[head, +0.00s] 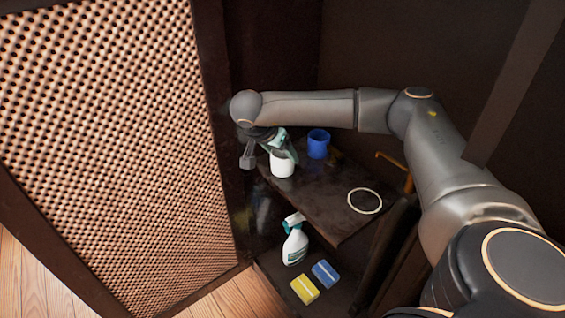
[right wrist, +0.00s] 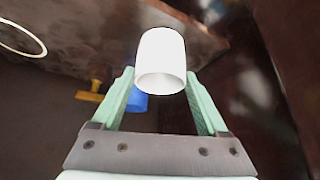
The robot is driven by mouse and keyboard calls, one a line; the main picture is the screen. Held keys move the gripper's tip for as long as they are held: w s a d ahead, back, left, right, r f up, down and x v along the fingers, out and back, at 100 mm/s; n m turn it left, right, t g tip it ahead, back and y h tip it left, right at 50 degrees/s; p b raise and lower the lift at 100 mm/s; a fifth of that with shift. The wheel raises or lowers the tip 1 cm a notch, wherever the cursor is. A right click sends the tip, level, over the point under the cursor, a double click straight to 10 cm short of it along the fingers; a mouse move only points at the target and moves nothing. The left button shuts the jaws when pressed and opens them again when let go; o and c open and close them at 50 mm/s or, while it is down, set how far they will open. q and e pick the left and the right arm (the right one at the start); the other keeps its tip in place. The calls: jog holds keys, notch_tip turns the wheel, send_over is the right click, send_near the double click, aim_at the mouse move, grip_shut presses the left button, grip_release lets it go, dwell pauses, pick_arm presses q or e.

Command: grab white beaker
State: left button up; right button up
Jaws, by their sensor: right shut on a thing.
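The white beaker (head: 282,165) is at the left end of the dark shelf in the head view. It also shows large in the right wrist view (right wrist: 161,60), between the two green fingers. My right gripper (head: 279,147) comes in from above and is shut on the beaker. I cannot tell whether the beaker's base touches the shelf. A blue cup (head: 318,143) stands close by to the right; in the right wrist view it is partly hidden behind a finger (right wrist: 138,102). My left gripper is not in view.
The dark shelf (head: 315,205) bears a pale ring (head: 365,201) at its right. Below are a spray bottle (head: 295,243), a yellow sponge (head: 305,290) and a blue sponge (head: 326,273). A perforated panel (head: 110,130) stands at the left, and dark walls enclose the back.

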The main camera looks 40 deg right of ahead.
jog(key=c, duration=0.6)
jog(key=shift+o, duration=0.2)
jog(key=shift+r, duration=0.1)
